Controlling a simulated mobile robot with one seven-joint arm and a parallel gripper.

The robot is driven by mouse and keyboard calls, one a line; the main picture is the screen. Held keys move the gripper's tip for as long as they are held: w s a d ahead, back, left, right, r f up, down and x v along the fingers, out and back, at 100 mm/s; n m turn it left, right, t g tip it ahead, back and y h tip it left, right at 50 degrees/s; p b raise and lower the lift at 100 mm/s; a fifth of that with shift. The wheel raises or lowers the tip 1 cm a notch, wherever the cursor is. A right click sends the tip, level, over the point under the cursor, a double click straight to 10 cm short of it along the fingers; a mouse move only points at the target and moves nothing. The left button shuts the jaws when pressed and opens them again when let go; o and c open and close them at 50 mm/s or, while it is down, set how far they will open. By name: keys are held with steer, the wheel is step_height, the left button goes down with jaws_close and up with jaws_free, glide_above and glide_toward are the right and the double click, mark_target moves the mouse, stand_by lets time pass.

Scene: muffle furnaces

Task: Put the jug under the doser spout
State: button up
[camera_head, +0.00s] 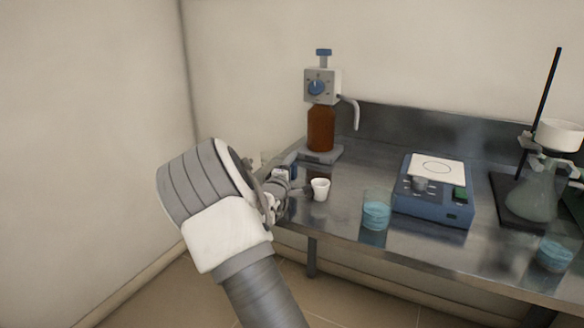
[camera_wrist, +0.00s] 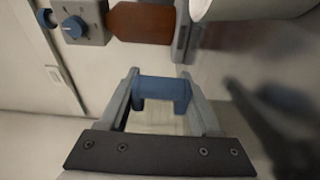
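The doser (camera_head: 322,86) stands at the back left of the bench: a grey head with a blue dial on a brown bottle (camera_head: 321,130). Its curved pale spout (camera_head: 355,113) points down on the right, over clear steel. My gripper (camera_head: 291,180) is left of and lower than the doser, near the bench's left end. In the wrist view a blue handle-like piece (camera_wrist: 162,88) spans between my two fingers (camera_wrist: 162,75) and appears to touch both. It seems to be the jug's handle. The jug's body is mostly hidden; a pale patch (camera_head: 266,158) beyond my gripper may be part of it.
A small white cup (camera_head: 320,189) stands close right of my gripper. A beaker of blue liquid (camera_head: 376,212) and a blue stirrer (camera_head: 433,203) are further right. A stand with a flask (camera_head: 532,198) and another beaker (camera_head: 556,251) are at the far right.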

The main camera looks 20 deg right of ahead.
steer(key=o, duration=0.4)
steer(key=shift+o, duration=0.2)
steer(key=shift+r, duration=0.15)
steer(key=p+v, duration=0.3)
steer(key=v, duration=0.9)
